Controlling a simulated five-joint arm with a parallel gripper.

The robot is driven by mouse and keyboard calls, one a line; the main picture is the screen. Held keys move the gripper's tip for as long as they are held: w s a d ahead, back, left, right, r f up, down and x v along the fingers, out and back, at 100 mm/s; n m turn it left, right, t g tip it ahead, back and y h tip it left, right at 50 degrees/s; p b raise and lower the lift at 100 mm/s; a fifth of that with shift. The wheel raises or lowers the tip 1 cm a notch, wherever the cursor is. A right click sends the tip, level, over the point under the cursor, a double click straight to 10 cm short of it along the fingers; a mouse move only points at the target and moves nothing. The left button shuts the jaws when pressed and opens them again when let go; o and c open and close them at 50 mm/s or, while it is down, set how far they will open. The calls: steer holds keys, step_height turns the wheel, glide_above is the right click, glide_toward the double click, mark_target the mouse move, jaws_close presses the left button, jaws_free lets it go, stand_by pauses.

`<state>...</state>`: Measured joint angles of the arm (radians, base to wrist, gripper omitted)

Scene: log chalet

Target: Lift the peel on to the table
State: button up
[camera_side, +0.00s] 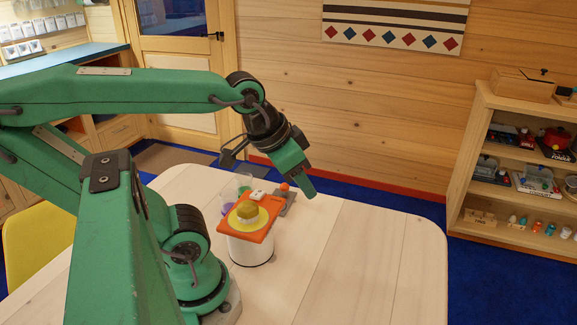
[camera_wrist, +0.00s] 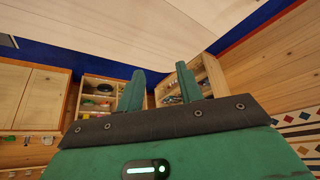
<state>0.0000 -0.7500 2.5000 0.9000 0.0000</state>
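The peel (camera_side: 262,228) seems to be the flat orange board in the side view. It rests on top of a white cylinder (camera_side: 250,250) on the pale wooden table (camera_side: 345,260). A yellow disc (camera_side: 248,212) and an olive-yellow block (camera_side: 247,210) sit on the board. A grey strip with an orange knob (camera_side: 284,187) shows at its far right end; whether they join is unclear. My gripper (camera_side: 305,185) is above and behind that end, angled down. In the wrist view my gripper (camera_wrist: 157,85) has its two green fingers apart with nothing between them.
Clear cups (camera_side: 229,190) and a small white item (camera_side: 258,195) stand close behind the board. The table's right half is bare. A wooden shelf unit (camera_side: 483,160) with small items stands off to the right. A yellow chair (camera_side: 40,240) is at left.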

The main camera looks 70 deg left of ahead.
steer(key=shift+o, duration=0.2)
steer(key=o, duration=0.8)
steer(key=n+g+h, duration=0.2)
steer(key=n+g, duration=0.7)
steer(key=n, duration=0.4)
glide_above(248, 201)
steer(key=w+a, duration=0.1)
steer(key=shift+w+f, duration=0.2)
steer(key=shift+f, duration=3.15)
steer(key=shift+f, duration=0.15)
steer(key=shift+x, duration=2.45)
